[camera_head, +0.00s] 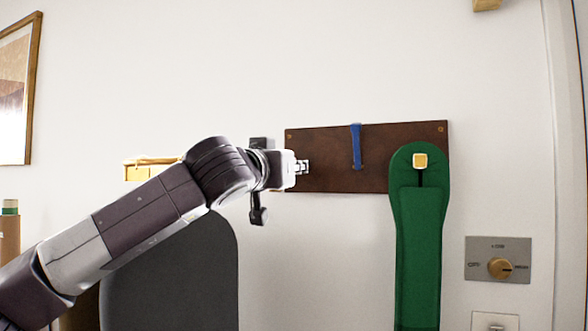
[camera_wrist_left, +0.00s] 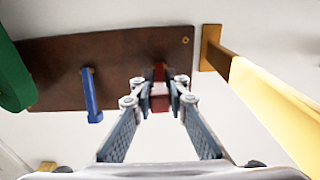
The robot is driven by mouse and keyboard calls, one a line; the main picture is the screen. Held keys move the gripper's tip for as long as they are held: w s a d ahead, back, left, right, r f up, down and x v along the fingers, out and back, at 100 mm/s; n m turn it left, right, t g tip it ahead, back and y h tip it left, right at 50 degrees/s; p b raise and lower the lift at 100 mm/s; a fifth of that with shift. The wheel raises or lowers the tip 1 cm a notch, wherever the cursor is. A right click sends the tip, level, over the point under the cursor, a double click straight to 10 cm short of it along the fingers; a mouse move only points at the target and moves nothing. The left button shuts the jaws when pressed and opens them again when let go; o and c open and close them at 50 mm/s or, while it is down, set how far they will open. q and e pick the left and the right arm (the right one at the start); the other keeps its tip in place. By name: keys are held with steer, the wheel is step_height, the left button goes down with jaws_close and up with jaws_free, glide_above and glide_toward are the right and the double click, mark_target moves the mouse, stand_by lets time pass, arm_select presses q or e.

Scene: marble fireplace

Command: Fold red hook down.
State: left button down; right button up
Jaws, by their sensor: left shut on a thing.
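My left gripper (camera_head: 303,167) is at the left part of a dark brown wooden board (camera_head: 410,135) on the wall. In the left wrist view the gripper (camera_wrist_left: 159,98) has its two fingers on either side of the red hook (camera_wrist_left: 159,75) and is shut on it. The hook shows as a short red piece between the fingertips, against the board (camera_wrist_left: 120,45). In the head view the gripper hides the red hook. A blue hook (camera_head: 356,146) is on the board to its right. My right gripper is not in view.
A green strap-like thing (camera_head: 418,240) hangs over the board's right end. A yellow item (camera_head: 150,170) sticks out left of the board, close to my arm; it also shows in the left wrist view (camera_wrist_left: 265,95). A dial plate (camera_head: 498,247) is at lower right.

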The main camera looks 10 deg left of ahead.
arm_select(q)
steer(key=c, duration=1.8)
jaws_free()
steer(key=shift+c, duration=0.2)
steer(key=shift+s, duration=0.1)
steer(key=v, duration=1.1)
steer(key=shift+s, duration=0.4)
steer(key=shift+f, duration=0.2)
